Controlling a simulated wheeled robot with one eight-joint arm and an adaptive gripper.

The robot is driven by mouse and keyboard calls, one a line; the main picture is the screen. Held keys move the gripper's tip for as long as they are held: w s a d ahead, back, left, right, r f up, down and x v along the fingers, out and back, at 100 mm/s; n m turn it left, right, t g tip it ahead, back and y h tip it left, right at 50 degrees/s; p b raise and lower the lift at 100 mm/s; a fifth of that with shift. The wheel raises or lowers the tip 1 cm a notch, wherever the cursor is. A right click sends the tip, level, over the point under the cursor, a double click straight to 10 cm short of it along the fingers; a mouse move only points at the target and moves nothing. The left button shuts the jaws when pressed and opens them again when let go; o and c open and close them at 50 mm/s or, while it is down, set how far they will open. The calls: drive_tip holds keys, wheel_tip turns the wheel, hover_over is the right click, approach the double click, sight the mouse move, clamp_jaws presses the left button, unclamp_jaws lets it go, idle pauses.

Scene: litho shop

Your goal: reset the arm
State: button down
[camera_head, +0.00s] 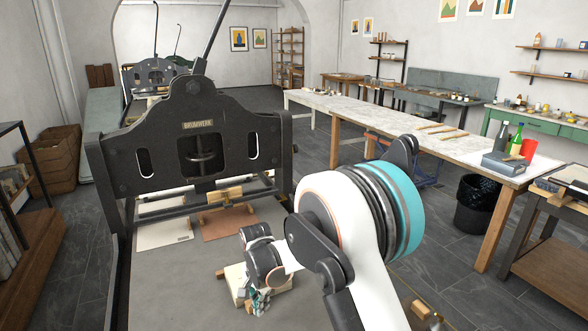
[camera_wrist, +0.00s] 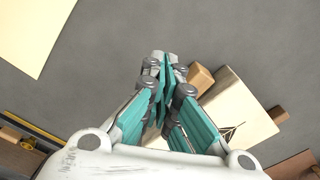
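My gripper (camera_head: 258,304) hangs low over the grey press bed (camera_head: 185,290) in the head view. In the wrist view its teal fingers (camera_wrist: 164,72) come together at the tips, and I see nothing held between them. A pale stone (camera_wrist: 243,106) with a dark line drawing lies below and beside the fingers, partly hidden by them. Wooden blocks stand at its edges, one close to the fingertips (camera_wrist: 200,79) and one at the far side (camera_wrist: 279,114). The stone also shows behind my gripper in the head view (camera_head: 236,276). I cannot tell whether the fingers touch it.
The dark press frame (camera_head: 150,125) stands beyond the bed, with its lever rising high. A cream sheet (camera_head: 163,233) and a brown plate (camera_head: 228,221) lie on the bed. A long table (camera_head: 375,118) stands to the right, with a black bin (camera_head: 478,205) near its end.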

wheel_tip(320, 180, up, 3)
drive_tip(key=shift+f+p, duration=0.15)
drive_tip(key=shift+p, duration=0.35)
